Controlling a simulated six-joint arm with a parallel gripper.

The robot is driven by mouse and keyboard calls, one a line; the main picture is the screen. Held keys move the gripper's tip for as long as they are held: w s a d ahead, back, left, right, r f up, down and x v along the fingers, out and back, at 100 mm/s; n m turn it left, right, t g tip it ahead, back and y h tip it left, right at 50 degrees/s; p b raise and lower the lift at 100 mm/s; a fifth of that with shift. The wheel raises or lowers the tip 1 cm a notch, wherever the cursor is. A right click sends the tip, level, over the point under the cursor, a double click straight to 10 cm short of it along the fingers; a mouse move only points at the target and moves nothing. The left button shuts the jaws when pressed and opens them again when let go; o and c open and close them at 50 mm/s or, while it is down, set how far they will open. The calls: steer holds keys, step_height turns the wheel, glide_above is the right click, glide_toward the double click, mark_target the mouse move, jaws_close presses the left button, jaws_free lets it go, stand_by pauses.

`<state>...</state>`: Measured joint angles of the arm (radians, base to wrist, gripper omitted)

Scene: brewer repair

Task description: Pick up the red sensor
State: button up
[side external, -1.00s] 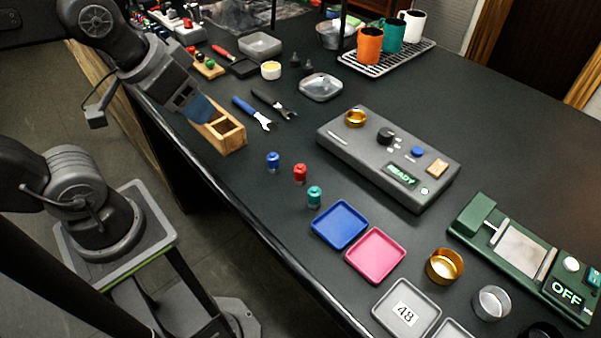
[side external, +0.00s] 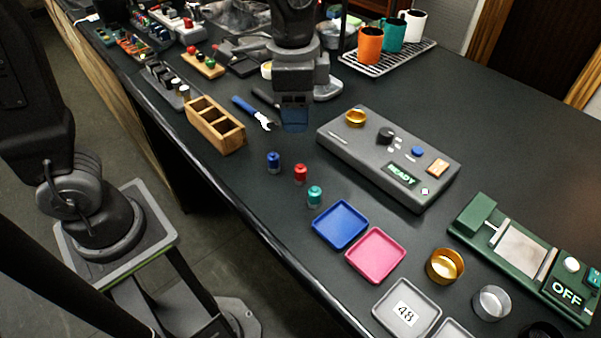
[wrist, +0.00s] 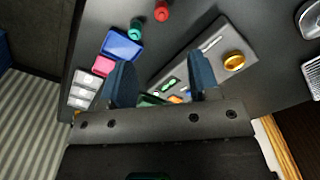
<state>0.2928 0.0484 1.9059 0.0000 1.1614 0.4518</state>
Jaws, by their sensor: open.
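The red sensor (side external: 300,173) is a small red cylinder standing upright on the dark bench, between the blue sensor (side external: 273,161) and the teal sensor (side external: 315,196). In the wrist view the red sensor (wrist: 161,11) is at the top edge, partly cut off, beside the teal one (wrist: 136,29). My gripper (side external: 295,122) hangs above the bench, beyond the sensors and left of the grey brewer unit (side external: 345,150). In the wrist view its two blue fingers (wrist: 162,80) are wide apart with nothing held between them.
A wooden compartment box (side external: 215,124) and a blue-handled wrench (side external: 252,110) lie left of my gripper. A blue tray (side external: 340,224) and a pink tray (side external: 375,254) lie nearer the front.

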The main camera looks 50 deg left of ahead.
glide_above(301, 168)
steer(key=f, duration=0.9)
steer(key=shift+s+d, duration=0.15)
steer(key=shift+d, duration=0.05)
steer(key=shift+a+f, duration=0.2)
steer(key=shift+f, duration=2.55)
steer(key=c, duration=1)
steer(key=shift+r, duration=0.15)
